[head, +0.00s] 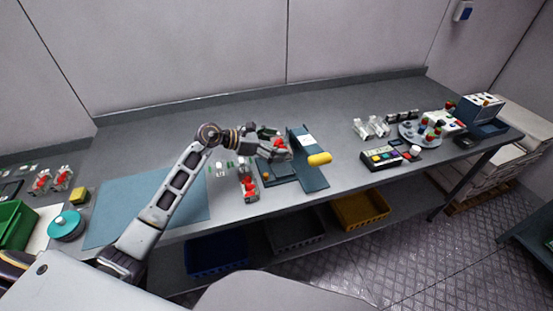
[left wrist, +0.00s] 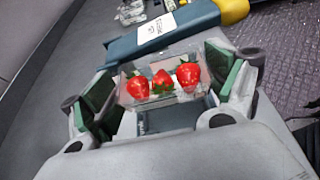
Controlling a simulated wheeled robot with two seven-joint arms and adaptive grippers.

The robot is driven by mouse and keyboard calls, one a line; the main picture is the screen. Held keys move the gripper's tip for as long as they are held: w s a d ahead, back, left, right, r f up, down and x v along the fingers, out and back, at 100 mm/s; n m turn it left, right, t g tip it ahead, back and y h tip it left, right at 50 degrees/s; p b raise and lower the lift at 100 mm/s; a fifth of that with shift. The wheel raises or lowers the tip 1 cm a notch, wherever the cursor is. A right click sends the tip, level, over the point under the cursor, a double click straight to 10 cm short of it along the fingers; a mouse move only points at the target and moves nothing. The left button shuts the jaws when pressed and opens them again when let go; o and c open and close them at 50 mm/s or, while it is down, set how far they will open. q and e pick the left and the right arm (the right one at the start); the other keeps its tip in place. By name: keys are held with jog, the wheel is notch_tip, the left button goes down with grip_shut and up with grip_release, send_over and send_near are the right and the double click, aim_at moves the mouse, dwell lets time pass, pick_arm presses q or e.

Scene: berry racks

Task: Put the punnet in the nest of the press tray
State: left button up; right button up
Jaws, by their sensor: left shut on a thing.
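The clear punnet with red strawberries (left wrist: 161,80) is between the green-padded fingers of my left gripper (left wrist: 165,88), which is shut on it. In the head view my left gripper (head: 276,147) holds the punnet (head: 281,143) above the blue press tray (head: 284,173). The nest is mostly hidden under the gripper and punnet; a dark blue surface shows below the punnet in the left wrist view. My right gripper is not in view.
Another strawberry punnet (head: 248,184) stands left of the press. A blue mat (head: 150,207) lies further left, partly behind my arm. A button panel (head: 391,157) and clear containers (head: 370,127) stand to the right. The back of the table is clear.

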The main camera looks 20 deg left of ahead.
pick_arm(q)
notch_tip(320, 180, down, 2)
jog(key=shift+f, duration=2.1)
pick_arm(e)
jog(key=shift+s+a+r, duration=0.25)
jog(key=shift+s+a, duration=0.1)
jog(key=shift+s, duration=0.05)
pick_arm(q)
jog(key=shift+f, duration=0.1)
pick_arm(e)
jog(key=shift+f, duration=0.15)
pick_arm(q)
jog(key=o, duration=0.8)
jog(key=shift+o, duration=0.3)
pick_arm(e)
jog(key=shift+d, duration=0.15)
